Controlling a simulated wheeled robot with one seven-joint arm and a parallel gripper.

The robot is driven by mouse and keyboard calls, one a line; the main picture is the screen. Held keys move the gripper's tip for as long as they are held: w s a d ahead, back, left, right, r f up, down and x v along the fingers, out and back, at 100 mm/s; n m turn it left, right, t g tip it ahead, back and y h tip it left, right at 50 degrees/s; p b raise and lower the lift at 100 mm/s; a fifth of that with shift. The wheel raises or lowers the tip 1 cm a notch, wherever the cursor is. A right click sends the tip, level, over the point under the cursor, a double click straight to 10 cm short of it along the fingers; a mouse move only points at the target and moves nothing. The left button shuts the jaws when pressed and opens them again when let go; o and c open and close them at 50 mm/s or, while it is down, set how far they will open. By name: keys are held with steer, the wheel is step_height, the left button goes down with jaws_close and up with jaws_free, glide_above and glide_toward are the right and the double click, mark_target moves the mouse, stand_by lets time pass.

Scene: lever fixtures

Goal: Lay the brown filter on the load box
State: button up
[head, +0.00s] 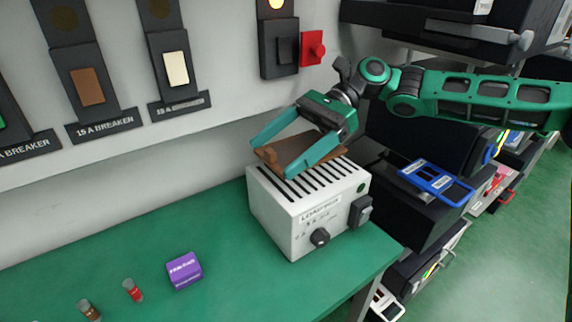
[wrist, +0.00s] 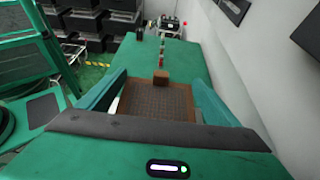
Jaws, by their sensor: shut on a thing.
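The brown filter (wrist: 155,101) is a flat square panel with a small raised block at its far edge. In the head view the filter (head: 318,150) is at the top of the load box, and I cannot tell whether it touches it. The load box (head: 290,222) is white with a slotted top, a black knob and a switch, and stands at the right end of the green bench. My gripper (head: 272,158) is shut on the filter, with one teal finger along each side; it also shows in the wrist view (wrist: 160,92). Its fingers hide part of the filter.
A purple box (head: 184,270) and two small fuse-like cylinders (head: 132,290) lie on the bench (head: 120,255), left of the load box. Breakers with brown (head: 87,87) and cream (head: 176,69) levers and a red switch (head: 313,47) are on the wall. Dark shelving with a blue frame (head: 437,182) stands right.

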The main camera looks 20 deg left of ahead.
mark_target(288, 150)
steer(key=w+f, duration=0.1)
steer(key=w, duration=0.1)
steer(key=shift+w+d+f, duration=0.35)
steer(key=shift+f, duration=2.05)
steer(key=o, duration=0.9)
steer(key=shift+o, duration=0.2)
steer(key=v, duration=0.7)
steer(key=shift+w+d, duration=0.2)
steer(key=shift+w, duration=0.05)
